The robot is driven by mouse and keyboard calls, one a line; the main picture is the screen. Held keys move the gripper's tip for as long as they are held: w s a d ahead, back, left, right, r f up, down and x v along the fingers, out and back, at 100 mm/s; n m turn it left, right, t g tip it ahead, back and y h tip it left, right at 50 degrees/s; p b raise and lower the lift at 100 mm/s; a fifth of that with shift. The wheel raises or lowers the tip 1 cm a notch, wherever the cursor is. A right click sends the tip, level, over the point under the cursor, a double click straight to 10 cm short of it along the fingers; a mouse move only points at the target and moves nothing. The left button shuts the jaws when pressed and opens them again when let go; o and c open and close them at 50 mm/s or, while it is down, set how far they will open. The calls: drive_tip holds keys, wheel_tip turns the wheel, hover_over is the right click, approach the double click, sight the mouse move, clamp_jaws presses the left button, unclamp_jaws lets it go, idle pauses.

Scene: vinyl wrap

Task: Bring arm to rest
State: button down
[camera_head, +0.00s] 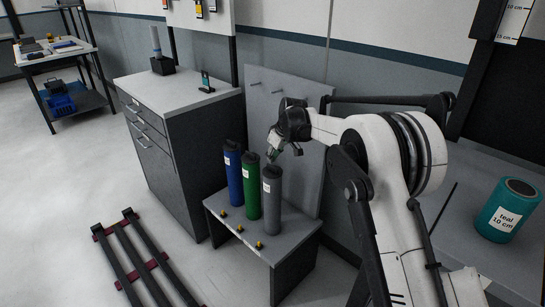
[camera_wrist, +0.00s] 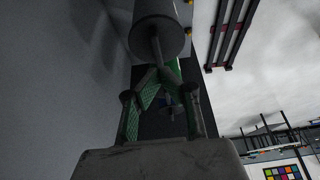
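My arm reaches in from the right in the head view. My gripper (camera_head: 272,157) points down at the top of the grey roll (camera_head: 271,200), which stands upright on a small grey stand (camera_head: 285,248). A green roll (camera_head: 250,190) and a blue roll (camera_head: 233,175) stand beside it. In the wrist view, the green-padded fingers of my gripper (camera_wrist: 160,78) lean towards each other close to a narrow rod at the end of a grey cylinder (camera_wrist: 160,30). I cannot tell whether they touch the rod.
A grey cabinet (camera_head: 178,100) stands left of the stand. A pegboard panel (camera_head: 290,95) rises close behind the rolls.

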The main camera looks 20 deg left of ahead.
drive_tip(key=shift+f+b, duration=0.55)
drive_tip(key=shift+f, duration=0.55)
drive_tip(key=shift+r, duration=0.1)
drive_tip(key=shift+r+p, duration=1.55)
drive_tip(key=shift+r, duration=1.9)
